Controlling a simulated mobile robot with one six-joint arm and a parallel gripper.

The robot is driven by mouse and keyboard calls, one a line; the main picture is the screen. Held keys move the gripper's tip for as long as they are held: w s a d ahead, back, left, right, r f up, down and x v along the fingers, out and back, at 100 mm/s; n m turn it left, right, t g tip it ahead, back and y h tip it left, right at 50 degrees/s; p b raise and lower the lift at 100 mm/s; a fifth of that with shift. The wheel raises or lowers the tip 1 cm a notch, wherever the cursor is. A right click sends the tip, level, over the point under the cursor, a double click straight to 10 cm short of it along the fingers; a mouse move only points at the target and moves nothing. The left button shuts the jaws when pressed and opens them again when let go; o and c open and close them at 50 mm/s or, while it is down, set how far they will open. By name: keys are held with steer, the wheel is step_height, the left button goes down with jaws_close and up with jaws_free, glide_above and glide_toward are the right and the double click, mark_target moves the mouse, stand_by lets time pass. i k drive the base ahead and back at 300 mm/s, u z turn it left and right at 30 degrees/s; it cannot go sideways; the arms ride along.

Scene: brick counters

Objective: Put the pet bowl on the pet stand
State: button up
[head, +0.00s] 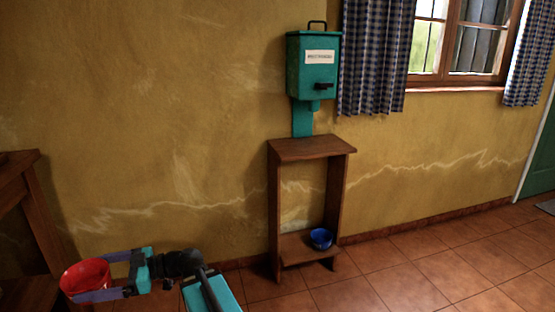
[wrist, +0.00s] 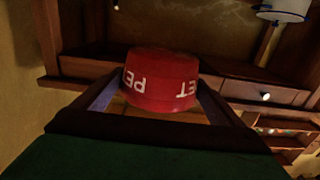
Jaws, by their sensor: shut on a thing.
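The red pet bowl (head: 86,273) is at the lower left of the head view. In the wrist view the bowl (wrist: 160,80) shows white lettering, upside down in the picture. My gripper (head: 92,279) is shut on the bowl, with one finger on each side; it also shows in the wrist view (wrist: 160,92). A narrow wooden stand (head: 311,148), which looks like the pet stand, is against the wall, well to the right of my gripper. Its top is bare. A blue bowl (head: 321,238) sits on its low shelf.
A teal dispenser (head: 313,68) hangs on the wall above the stand. A wooden table (head: 20,165) is at the left edge, close to my gripper. The tiled floor (head: 400,285) is clear right of the stand. Wooden furniture with drawers (wrist: 265,96) shows in the wrist view.

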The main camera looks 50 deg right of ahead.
mark_target(311, 145)
steer(key=k, duration=1.25)
steer(key=u, duration=0.3)
steer(key=i, duration=1.75)
steer(key=z, duration=0.75)
steer(key=i, duration=0.45)
steer(key=z, duration=0.15)
